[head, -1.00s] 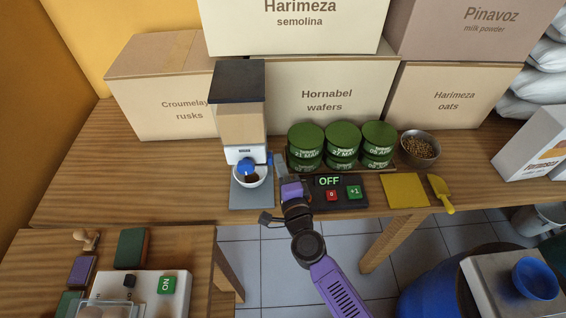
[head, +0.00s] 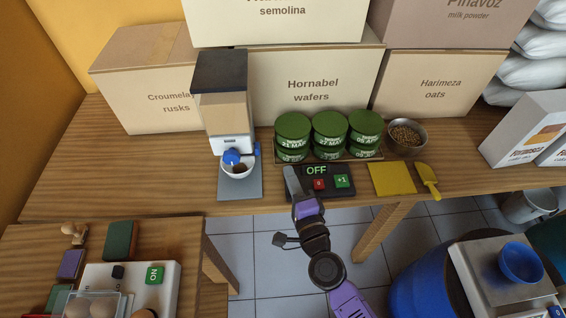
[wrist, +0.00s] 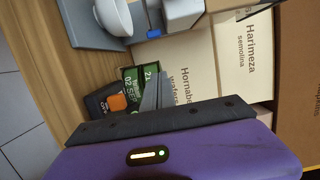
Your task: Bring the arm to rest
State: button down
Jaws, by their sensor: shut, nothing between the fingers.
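My gripper (head: 292,182) is at the end of my purple and dark grey arm, by the front edge of the long wooden table (head: 130,190). Its fingers are shut with nothing between them. They are beside the left end of the dark box with the OFF display (head: 317,170), a red button and a green +1 button. Whether they touch that box I cannot tell. In the wrist view the grey fingers (wrist: 152,95) show above the purple gripper body, in front of the box and green tins.
A dispenser with a white bowl (head: 238,168) stands left of my gripper. Stacked green tins (head: 330,128), a bowl of grain (head: 406,136), a yellow mat (head: 391,178) and a yellow scoop (head: 427,178) are to the right. Large cartons (head: 312,90) stand behind. A second table (head: 30,240) is lower left.

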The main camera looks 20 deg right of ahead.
jog(key=shift+s, duration=1)
jog(key=s+r+n+g, duration=0.1)
jog(key=s+r+n, duration=0.2)
jog(key=s+n, duration=0.3)
jog(key=s+d+r+n+g+y, duration=0.1)
jog(key=s+r+n, duration=0.2)
jog(key=s, duration=1.3)
jog(key=s+r+n+g, duration=0.1)
jog(key=s+r+n, duration=0.2)
jog(key=s+n, duration=0.7)
jog(key=shift+s+d+y, duration=0.3)
jog(key=shift+s+d, duration=0.05)
jog(key=shift+s, duration=0.4)
